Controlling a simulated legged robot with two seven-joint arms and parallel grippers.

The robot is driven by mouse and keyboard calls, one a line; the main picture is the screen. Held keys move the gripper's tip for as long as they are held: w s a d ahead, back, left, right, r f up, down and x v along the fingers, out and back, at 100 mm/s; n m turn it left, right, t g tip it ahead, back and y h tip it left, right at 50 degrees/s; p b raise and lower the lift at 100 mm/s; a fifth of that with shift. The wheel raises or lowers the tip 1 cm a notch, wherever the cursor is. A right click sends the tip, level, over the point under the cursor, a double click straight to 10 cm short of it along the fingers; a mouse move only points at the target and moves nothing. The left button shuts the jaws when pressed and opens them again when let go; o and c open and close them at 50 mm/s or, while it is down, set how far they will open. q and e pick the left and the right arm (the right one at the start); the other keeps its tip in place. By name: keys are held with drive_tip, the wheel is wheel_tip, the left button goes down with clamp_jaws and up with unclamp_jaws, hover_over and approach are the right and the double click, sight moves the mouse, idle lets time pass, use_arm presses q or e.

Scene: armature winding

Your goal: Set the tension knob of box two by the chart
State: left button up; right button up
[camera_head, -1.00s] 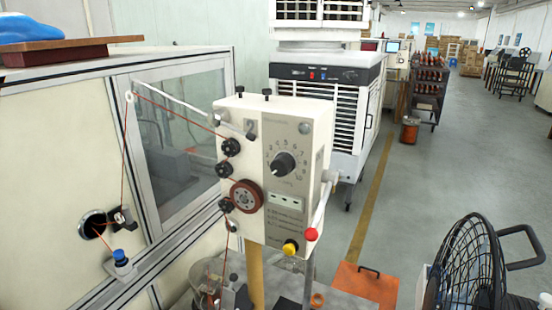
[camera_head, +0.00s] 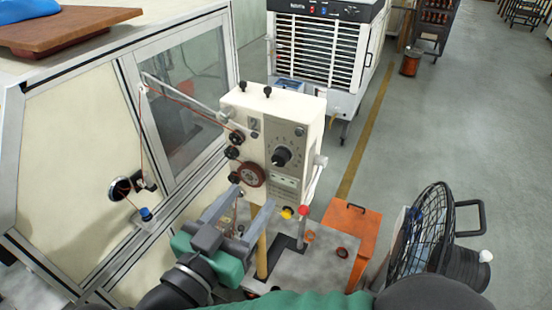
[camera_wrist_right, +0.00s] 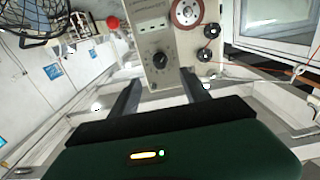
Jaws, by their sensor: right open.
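Box two (camera_head: 303,122) is a cream box with a "2" on its face, standing on a post above a grey table. Its black tension knob (camera_head: 281,156) sits on a grey dial panel. The knob also shows upside down in the right wrist view (camera_wrist_right: 160,60). The pointer setting is too small to read now. Printed lines below the dial are unreadable; I cannot tell whether they are the chart. My right gripper (camera_head: 250,202) is open and empty, in front of and below the box. In the wrist view its fingers (camera_wrist_right: 160,84) point towards the knob, apart from it. My left gripper is out of view.
A red-brown wheel (camera_head: 251,173) and black rollers carry red wire on the box's left side. Red and yellow ball-ended levers (camera_head: 303,210) stand at its lower right. A black fan (camera_head: 420,228) and an orange box (camera_head: 352,232) are to the right. A windowed cabinet (camera_head: 70,145) is at left.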

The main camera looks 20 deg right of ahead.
sight(277, 162)
drive_tip(key=x, duration=1.1)
drive_tip(key=shift+w+d, duration=0.15)
drive_tip(key=shift+w, duration=0.05)
drive_tip(key=shift+c, duration=0.3)
drive_tip(key=shift+s+b, duration=0.1)
drive_tip(key=shift+b, duration=0.2)
clamp_jaws()
